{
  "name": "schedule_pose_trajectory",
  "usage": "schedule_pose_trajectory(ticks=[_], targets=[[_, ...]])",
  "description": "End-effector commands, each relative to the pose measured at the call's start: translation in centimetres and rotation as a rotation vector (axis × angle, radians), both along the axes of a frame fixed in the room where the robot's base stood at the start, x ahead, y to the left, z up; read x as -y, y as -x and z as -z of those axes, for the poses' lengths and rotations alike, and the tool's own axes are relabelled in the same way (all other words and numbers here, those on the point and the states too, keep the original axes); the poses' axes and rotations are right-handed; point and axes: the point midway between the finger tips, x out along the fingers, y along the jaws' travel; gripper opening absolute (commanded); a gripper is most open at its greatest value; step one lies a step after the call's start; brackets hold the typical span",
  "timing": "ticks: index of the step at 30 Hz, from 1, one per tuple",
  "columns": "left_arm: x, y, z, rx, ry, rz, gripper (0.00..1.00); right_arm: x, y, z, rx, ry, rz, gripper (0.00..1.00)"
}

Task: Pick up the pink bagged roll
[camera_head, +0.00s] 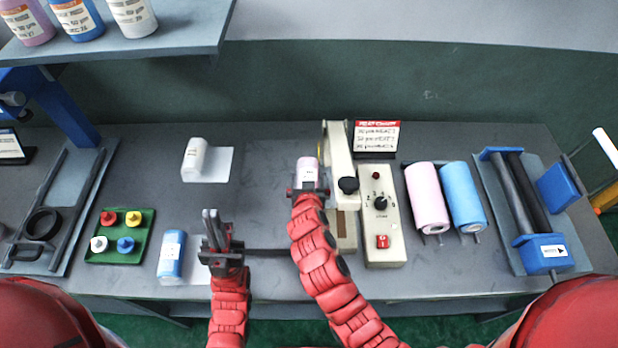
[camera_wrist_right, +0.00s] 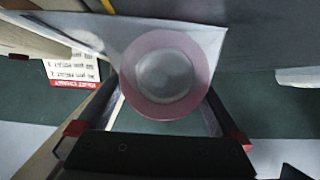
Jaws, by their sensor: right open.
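The pink bagged roll (camera_head: 308,169) is a small pale pink cylinder with a label, near the middle of the workbench, left of the beige sealer. In the right wrist view its round pink end (camera_wrist_right: 165,72) faces the camera, with a pale sheet behind it. My right gripper (camera_head: 309,188) is open, with its fingers on either side of the roll's near part. Contact between fingers and roll cannot be made out. My left gripper (camera_head: 212,228) is over the front of the bench beside the blue bagged roll, fingers pointing up the picture and close together, with nothing visible between them.
A beige sealer (camera_head: 342,170) and control box (camera_head: 382,228) stand close right of my right gripper. A white bagged roll (camera_head: 195,158) lies back left, a blue one (camera_head: 171,258) front left. Pink (camera_head: 427,197) and blue (camera_head: 463,195) film rolls lie right.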

Motion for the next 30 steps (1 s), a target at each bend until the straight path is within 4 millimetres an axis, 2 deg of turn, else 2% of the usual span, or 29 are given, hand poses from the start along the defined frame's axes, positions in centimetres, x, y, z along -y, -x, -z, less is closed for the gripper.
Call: schedule_pose_trajectory(ticks=[8,23,30], targets=[[0.0,0.0,-0.03,0.0,0.0,0.0,0.0,-0.01,-0.44,0.18,0.001,-0.001,0.0,0.98],[0.0,0.0,-0.03,0.0,0.0,0.0,0.0,-0.01,-0.39,0.22,0.0,-0.001,0.0,0.08],[0.0,0.0,-0.05,0.0,0.0,0.0,0.0,0.0,-0.42,0.17,0.0,0.0,0.0,0.07]])
